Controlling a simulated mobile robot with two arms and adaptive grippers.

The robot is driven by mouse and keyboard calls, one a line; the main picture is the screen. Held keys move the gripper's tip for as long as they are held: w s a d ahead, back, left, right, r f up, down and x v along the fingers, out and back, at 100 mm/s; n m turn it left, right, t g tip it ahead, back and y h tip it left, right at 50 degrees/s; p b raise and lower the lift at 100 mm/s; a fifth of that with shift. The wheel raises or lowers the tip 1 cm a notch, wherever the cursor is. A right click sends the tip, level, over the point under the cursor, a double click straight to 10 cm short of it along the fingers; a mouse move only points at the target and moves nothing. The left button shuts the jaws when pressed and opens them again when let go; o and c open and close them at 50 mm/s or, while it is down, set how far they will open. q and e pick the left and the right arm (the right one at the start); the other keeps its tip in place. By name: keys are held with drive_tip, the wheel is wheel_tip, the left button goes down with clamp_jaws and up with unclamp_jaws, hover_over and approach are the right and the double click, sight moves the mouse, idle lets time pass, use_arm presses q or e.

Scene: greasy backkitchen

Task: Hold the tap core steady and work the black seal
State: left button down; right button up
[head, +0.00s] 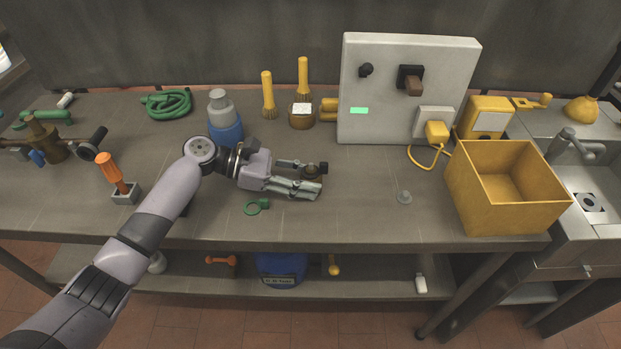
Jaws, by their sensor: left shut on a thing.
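My left gripper (313,178) reaches in from the left, low over the middle of the workbench. Its fingers are shut on a small brown, brass-looking piece, which seems to be the tap core (310,171). The fingers hide part of it. A dark part shows at its right side, by the upper fingertip. I cannot tell whether that is the black seal or the fingertip. My right gripper is not in view.
A green ring with a tab (257,207) lies in front of the gripper. A small grey piece (404,197) lies to the right. A yellow open box (510,190) stands at the right end. A grey panel (408,88) stands behind. Bench between is clear.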

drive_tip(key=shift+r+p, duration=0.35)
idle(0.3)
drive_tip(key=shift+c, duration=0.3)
